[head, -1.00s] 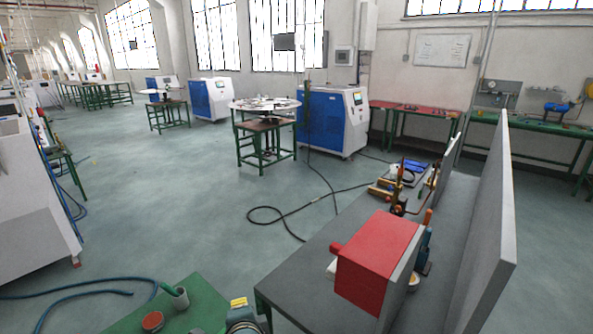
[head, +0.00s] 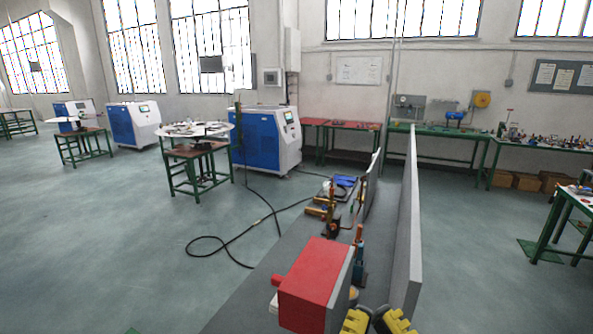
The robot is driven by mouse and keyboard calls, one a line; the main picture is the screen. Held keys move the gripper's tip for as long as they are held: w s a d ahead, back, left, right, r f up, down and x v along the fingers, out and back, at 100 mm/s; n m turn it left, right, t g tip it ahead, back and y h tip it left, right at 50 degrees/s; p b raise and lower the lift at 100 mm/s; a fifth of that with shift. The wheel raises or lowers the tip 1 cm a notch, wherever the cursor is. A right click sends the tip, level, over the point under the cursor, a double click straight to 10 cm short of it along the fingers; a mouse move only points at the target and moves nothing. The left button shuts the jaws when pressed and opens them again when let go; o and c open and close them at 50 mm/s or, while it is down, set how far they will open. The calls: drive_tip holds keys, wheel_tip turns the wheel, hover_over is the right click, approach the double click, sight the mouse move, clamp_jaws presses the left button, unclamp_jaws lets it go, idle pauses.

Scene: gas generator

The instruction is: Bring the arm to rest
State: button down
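Two yellow and black parts, which look like part of my gripper (head: 374,322), show at the bottom edge of the head view, just right of the red box (head: 305,285). There is a small gap between them, but the picture cuts them off below. I cannot make out the fingertips or whether they are open. Nothing held can be seen. The rest of my arm is out of view.
The red box stands on a long grey bench (head: 240,308) with brass and blue fittings behind it. A tall grey panel (head: 408,235) stands upright to the right. A black cable (head: 225,243) loops on the floor. Open floor lies left and right.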

wheel_tip(320, 180, up, 26)
drive_tip(key=p, duration=2.3)
drive_tip(key=shift+f, duration=0.1)
